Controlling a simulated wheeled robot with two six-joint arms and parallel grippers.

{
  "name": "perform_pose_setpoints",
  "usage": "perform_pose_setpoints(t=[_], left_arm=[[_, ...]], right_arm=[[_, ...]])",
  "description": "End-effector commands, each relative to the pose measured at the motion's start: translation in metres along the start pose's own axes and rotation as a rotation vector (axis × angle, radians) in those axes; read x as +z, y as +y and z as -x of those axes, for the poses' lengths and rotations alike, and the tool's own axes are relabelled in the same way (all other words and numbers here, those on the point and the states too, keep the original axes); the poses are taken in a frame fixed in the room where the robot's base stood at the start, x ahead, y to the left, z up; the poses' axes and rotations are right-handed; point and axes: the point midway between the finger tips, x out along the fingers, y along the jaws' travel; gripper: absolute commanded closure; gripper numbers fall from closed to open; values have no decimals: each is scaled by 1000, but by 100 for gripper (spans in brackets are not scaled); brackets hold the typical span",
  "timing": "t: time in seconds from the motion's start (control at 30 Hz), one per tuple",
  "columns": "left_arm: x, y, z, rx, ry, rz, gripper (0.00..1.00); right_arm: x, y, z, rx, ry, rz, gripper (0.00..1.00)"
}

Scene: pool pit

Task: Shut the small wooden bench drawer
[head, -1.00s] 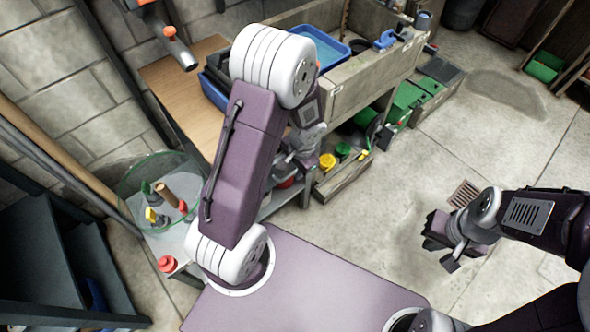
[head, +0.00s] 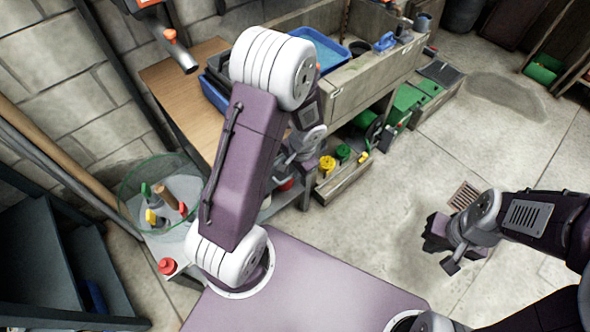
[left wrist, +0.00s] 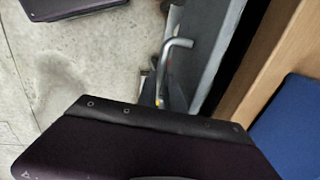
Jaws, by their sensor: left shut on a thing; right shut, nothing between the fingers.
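The wooden bench (head: 165,82) stands at the upper left in the head view, with a grey wooden trough-like front (head: 365,88) to its right. My left arm covers the bench front, and I cannot make out the small drawer for certain. My left gripper (head: 292,165) is low by the bench front, mostly behind my arm; its fingertips are hidden. In the left wrist view a bent silver handle (left wrist: 180,43) runs down beside a dark grey panel (left wrist: 217,50) to the gripper's front, and the gripper looks shut on it. My right gripper (head: 440,248) is shut and empty over the floor.
An open low wooden box (head: 345,180) by the bench holds yellow and green things. Green boxes (head: 408,95) stand behind it. A clear round bin (head: 135,205) and red-topped bottle (head: 167,266) are at left. The concrete floor at right is largely clear.

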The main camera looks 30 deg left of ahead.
Motion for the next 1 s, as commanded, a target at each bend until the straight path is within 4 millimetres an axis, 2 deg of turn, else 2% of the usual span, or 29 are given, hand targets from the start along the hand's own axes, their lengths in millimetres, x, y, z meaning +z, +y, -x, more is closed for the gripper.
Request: perform_pose_setpoints(t=[0.8,1.0], left_arm=[[0,-1,0,0,0,0,100],[0,-21,-1,0,0,5,100]], right_arm=[[0,0,1,0,0,0,100],[-1,0,10,0,0,0,100]])
